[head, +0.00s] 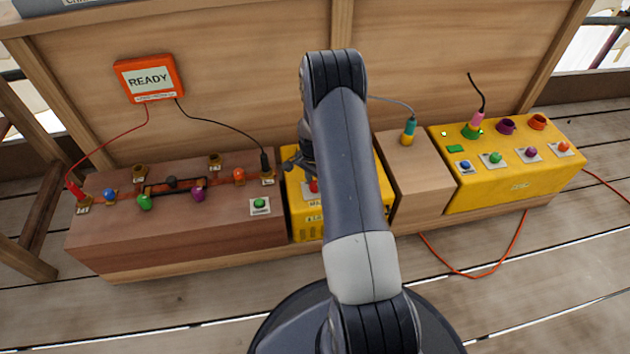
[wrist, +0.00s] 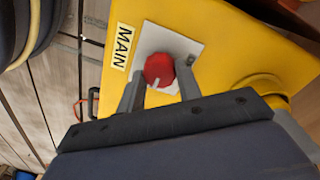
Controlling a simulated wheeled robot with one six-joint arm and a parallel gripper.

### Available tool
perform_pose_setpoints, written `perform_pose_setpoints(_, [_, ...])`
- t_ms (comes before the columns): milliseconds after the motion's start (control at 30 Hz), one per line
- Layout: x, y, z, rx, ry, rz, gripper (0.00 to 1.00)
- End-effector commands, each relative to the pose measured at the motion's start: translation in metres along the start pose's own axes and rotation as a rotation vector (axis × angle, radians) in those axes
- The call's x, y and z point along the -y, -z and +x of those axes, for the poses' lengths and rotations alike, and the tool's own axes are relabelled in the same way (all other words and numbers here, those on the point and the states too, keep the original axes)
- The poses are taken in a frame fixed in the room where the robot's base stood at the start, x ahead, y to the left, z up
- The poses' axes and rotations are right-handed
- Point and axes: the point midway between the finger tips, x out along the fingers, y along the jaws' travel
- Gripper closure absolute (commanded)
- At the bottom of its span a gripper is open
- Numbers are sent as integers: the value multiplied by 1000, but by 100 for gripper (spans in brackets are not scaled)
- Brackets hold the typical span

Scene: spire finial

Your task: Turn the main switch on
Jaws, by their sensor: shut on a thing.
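The main switch is a red round knob (wrist: 159,68) on a light square plate (wrist: 178,41), beside a label reading MAIN (wrist: 123,47). It sits on a yellow box (wrist: 225,40), and the knob also shows in the head view (head: 313,186) beside my arm. A small pale mark shows on the knob's edge facing my gripper. My gripper (wrist: 160,79) has one finger on each side of the knob and is shut on it. In the head view my arm hides much of the yellow box (head: 303,222).
A brown console (head: 180,235) with coloured knobs and a green button (head: 260,203) stands left. An orange READY display (head: 148,79) hangs above it. A wooden block (head: 410,170) and a yellow panel (head: 510,185) with plugs and switches stand right. Cables run along the wall and floor.

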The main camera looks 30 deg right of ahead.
Motion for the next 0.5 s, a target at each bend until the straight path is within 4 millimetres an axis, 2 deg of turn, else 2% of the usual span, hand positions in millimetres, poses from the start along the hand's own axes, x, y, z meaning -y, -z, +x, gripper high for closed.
perform_pose_setpoints(167, [0,0,0,-1,1,0,90])
perform_pose_setpoints(200, [0,0,0,-1,1,0,65])
perform_pose_setpoints(433, [0,0,0,0,0,-1,46])
perform_pose_setpoints(500, [0,0,0,0,0,-1,45])
